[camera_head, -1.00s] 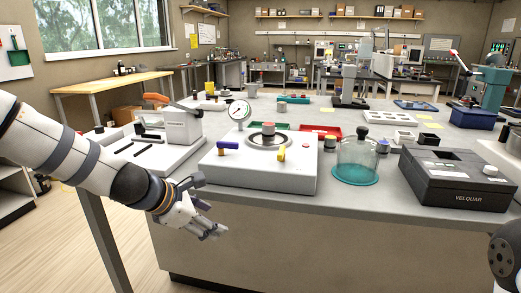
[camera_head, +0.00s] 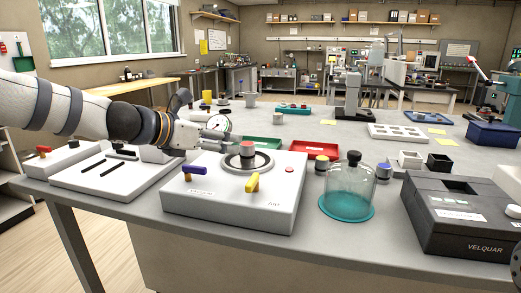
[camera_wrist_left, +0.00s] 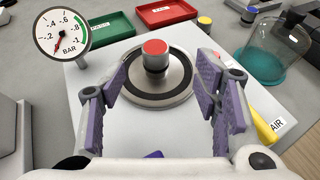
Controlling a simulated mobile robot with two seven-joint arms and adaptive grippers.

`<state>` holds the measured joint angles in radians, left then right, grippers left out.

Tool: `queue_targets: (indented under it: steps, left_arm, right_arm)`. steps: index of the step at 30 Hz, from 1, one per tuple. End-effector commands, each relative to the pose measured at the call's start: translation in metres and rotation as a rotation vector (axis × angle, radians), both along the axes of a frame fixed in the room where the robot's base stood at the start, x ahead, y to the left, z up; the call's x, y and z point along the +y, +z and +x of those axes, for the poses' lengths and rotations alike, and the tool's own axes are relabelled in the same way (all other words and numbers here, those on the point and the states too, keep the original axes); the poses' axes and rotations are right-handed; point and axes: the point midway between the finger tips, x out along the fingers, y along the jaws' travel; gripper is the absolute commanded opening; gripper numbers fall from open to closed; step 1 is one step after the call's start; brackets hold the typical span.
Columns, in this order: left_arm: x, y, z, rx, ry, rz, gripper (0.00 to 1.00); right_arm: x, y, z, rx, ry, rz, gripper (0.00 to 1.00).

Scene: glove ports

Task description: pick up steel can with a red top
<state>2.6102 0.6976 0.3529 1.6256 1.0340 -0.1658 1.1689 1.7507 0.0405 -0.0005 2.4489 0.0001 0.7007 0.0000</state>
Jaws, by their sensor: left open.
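The steel can with a red top (camera_head: 247,154) stands upright on a round metal plate (camera_head: 262,163) with a dark ring, on top of a white box (camera_head: 240,200). In the left wrist view the can (camera_wrist_left: 155,56) is ahead of the fingers, near the middle. My left gripper (camera_head: 218,142) is beside the can, at its left and a little above the box. In the left wrist view its purple-padded fingers (camera_wrist_left: 165,85) are spread apart with nothing between them.
A glass bell jar (camera_head: 348,190) and a black VELQUAR box (camera_head: 460,205) stand to the right. Green (camera_head: 259,144) and red (camera_head: 316,149) trays lie behind. The purple and yellow (camera_head: 252,183) levers rise from the white box.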

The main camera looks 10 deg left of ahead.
Motion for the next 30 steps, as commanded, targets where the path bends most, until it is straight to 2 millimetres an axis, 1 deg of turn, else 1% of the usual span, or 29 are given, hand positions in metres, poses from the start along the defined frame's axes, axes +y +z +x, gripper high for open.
queue_targets:
  steps: [1, 3, 5, 6, 11, 16, 19, 25, 26, 27, 29, 30]
  left_arm:
    - [-0.005, -0.012, 0.01, 0.01, -0.001, 0.002, 0.56]
    - [-0.012, -0.023, 0.024, 0.016, -0.001, 0.002, 0.56]
    - [-0.018, -0.03, 0.034, 0.018, -0.001, 0.002, 0.56]
    - [-0.021, -0.032, 0.04, 0.017, 0.0, 0.004, 0.56]
    - [-0.029, -0.037, 0.057, 0.012, -0.001, 0.005, 0.56]
    - [-0.04, -0.05, 0.086, 0.012, -0.001, 0.006, 0.56]
    - [-0.044, -0.051, 0.093, 0.008, -0.001, 0.003, 0.56]
    - [-0.045, -0.047, 0.094, 0.003, 0.0, 0.002, 0.56]
    - [-0.045, -0.047, 0.094, 0.003, 0.0, 0.002, 0.54]
    - [-0.045, -0.047, 0.094, 0.003, 0.0, 0.002, 0.45]
    - [-0.045, -0.047, 0.094, 0.003, 0.0, 0.002, 0.31]
    - [-0.045, -0.047, 0.094, 0.003, 0.0, 0.002, 0.22]
  right_arm:
    - [0.0, -0.003, -0.004, 0.016, 0.0, 0.001, 0.0]
    - [0.0, -0.009, -0.012, 0.042, 0.001, 0.001, 0.0]
    - [0.0, -0.013, -0.016, 0.06, 0.002, 0.001, 0.0]
    - [0.001, -0.015, -0.018, 0.067, 0.001, 0.001, 0.0]
    - [0.0, -0.02, -0.023, 0.083, 0.001, 0.0, 0.0]
    - [0.0, -0.027, -0.031, 0.112, 0.001, 0.001, 0.0]
    - [0.0, -0.029, -0.033, 0.118, 0.001, 0.001, 0.0]
    - [0.0, -0.028, -0.032, 0.115, 0.001, 0.001, 0.0]
    - [0.0, -0.028, -0.032, 0.114, 0.001, 0.001, 0.0]
    - [0.0, -0.028, -0.032, 0.114, 0.001, 0.001, 0.0]
    - [0.0, -0.028, -0.032, 0.114, 0.001, 0.001, 0.0]
    - [0.0, -0.028, -0.032, 0.114, 0.001, 0.001, 0.0]
